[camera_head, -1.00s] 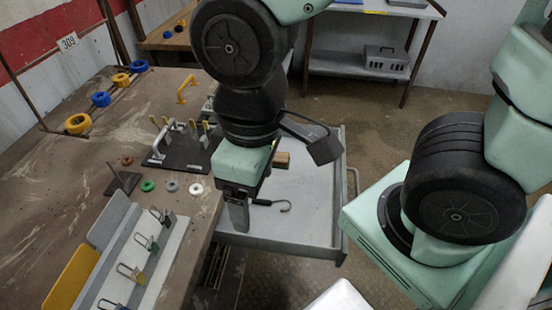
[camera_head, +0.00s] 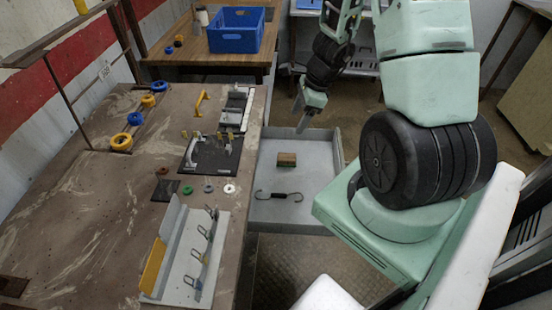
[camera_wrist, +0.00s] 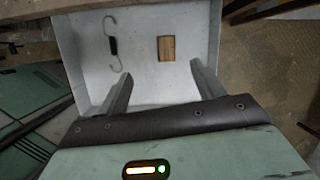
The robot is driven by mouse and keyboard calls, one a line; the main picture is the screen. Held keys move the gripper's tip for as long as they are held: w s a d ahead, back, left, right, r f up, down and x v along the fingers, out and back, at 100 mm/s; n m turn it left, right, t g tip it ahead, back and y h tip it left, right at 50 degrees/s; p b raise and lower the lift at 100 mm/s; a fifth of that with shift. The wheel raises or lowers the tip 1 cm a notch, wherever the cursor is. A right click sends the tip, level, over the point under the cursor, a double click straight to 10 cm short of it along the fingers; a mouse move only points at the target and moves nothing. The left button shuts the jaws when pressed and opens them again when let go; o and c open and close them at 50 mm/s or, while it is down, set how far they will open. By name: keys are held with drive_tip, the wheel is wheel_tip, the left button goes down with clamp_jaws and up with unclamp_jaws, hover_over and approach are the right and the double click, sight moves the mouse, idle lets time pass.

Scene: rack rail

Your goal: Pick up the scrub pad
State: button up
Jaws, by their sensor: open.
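A small brown block (camera_head: 286,159), which looks like the scrub pad, lies flat in a light grey open tray (camera_head: 262,210) beside the bench. It also shows in the wrist view (camera_wrist: 166,48), in the tray beyond my fingertips and roughly between their lines. My gripper (camera_head: 303,122) hangs above the far right part of the tray. In the wrist view my gripper (camera_wrist: 160,76) has its two fingers wide apart with nothing between them. The block is apart from both fingers and unobstructed.
A hooked cord with a black middle (camera_head: 278,196) lies in the tray near the block. The brown bench (camera_head: 90,200) at left carries rings, a black plate (camera_head: 212,155) and a rack with clips (camera_head: 190,255). A blue crate (camera_head: 236,30) stands on a table behind.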

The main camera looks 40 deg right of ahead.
drive_tip(key=s+d+f+m, duration=0.1)
drive_tip(key=d+m, duration=0.1)
drive_tip(key=b, duration=0.4)
hover_over(287, 157)
drive_tip(key=s+d, duration=0.1)
drive_tip(key=s, duration=0.1)
drive_tip(key=f, duration=1)
drive_tip(key=shift+w+d+f, duration=0.15)
drive_tip(key=shift+d+f, duration=0.05)
drive_tip(key=shift+f, duration=0.1)
drive_tip(key=shift+b+x, duration=0.55)
drive_tip(key=shift+x, duration=2.5)
drive_tip(key=shift+w+d, duration=0.1)
drive_tip(key=shift+d, duration=0.05)
drive_tip(key=shift+c, duration=0.4)
drive_tip(key=c, duration=1.1)
wheel_tip(287, 157, up, 10)
drive_tip(key=p, duration=0.4)
